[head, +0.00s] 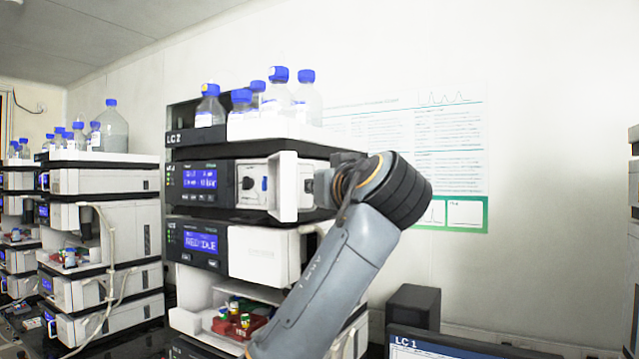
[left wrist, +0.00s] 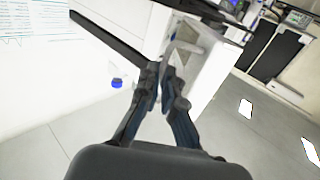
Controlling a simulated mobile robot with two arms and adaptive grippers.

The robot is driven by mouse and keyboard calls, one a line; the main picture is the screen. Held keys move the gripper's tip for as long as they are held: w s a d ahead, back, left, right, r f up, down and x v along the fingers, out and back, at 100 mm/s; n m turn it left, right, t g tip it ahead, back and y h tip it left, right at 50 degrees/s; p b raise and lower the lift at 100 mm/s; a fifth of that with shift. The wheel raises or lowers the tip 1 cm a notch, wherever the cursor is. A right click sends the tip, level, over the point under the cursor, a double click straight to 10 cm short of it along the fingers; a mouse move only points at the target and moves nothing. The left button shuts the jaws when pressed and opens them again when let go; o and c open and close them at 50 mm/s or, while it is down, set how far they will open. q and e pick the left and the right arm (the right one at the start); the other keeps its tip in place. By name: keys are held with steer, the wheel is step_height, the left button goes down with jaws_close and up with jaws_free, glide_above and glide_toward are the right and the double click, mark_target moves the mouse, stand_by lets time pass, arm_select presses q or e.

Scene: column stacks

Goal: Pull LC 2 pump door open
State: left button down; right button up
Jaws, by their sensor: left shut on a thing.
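The LC 2 pump door (head: 288,187) is a white panel on the upper module of the LC 2 stack. It stands swung out from the front, and the pump interior (head: 254,184) with a dark knob and a blue part shows beside it. My left gripper (head: 316,184) is at the door's right side, partly hidden by the door and my wrist. In the left wrist view my left gripper (left wrist: 166,72) is shut at the edge of the white door (left wrist: 212,78). The exact contact is hard to see. My right gripper is in neither view.
Blue-capped bottles (head: 279,92) stand in a white tray on top of the stack. The module below (head: 265,255) is closed, above a red vial tray (head: 240,324). A dark box (head: 412,308) and LC 1 monitor (head: 440,347) are at lower right. Another stack stands left.

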arm_select(q)
steer(key=shift+a+r, duration=0.1)
steer(key=shift+a, duration=0.1)
steer(key=c, duration=1.5)
jaws_free()
steer(key=shift+a, duration=0.1)
steer(key=v, duration=1.2)
